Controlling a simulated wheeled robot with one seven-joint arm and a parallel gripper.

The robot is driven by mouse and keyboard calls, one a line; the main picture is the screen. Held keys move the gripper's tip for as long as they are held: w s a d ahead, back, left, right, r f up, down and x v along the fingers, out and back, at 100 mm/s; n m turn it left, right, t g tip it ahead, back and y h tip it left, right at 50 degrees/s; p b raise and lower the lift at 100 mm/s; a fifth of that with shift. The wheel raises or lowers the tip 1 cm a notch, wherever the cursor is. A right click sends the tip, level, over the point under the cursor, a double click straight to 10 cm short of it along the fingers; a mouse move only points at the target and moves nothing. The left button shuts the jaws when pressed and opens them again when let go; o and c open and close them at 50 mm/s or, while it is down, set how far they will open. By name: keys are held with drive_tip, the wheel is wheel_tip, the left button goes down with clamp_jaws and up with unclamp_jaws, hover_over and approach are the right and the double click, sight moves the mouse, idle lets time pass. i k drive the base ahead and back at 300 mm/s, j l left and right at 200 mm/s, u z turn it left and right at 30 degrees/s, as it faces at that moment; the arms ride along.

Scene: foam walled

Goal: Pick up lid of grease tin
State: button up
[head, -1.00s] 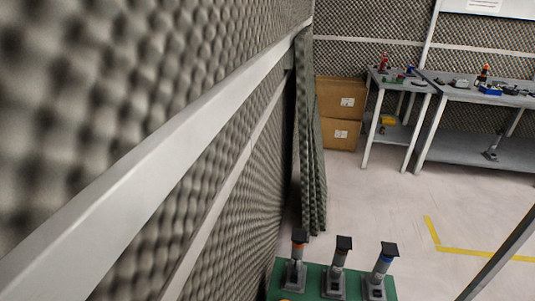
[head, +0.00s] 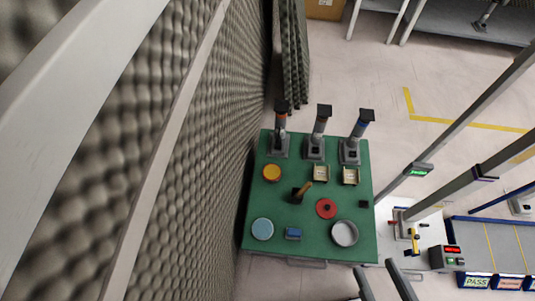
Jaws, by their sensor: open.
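A green-topped table (head: 310,254) stands below centre in the head view. A red disc (head: 320,213) with a small dark knob, which looks like a lid, lies flat on it right of centre. A grey round open tin (head: 344,233) stands below right of it. A light blue disc (head: 262,229) and a yellow-orange disc (head: 271,172) lie on the left side; no label tells which belongs to the grease tin. My gripper (head: 375,268) shows as two dark fingers at the bottom edge. It is open and empty, apart from the discs, below right of the table.
Three upright dark-capped devices (head: 317,140) line the table's far edge. A wooden-handled tool (head: 303,191), a blue box (head: 293,233) and two small trays (head: 321,173) share the top. Foam wall (head: 205,150) closes the left. Grey posts (head: 455,125) and a conveyor (head: 500,243) stand right.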

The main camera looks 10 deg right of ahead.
sight(326, 208)
drive_tip(key=k+l, duration=0.15)
drive_tip(key=k, duration=0.25)
drive_tip(key=k+l+z, duration=0.1)
drive_tip(key=k, duration=0.35)
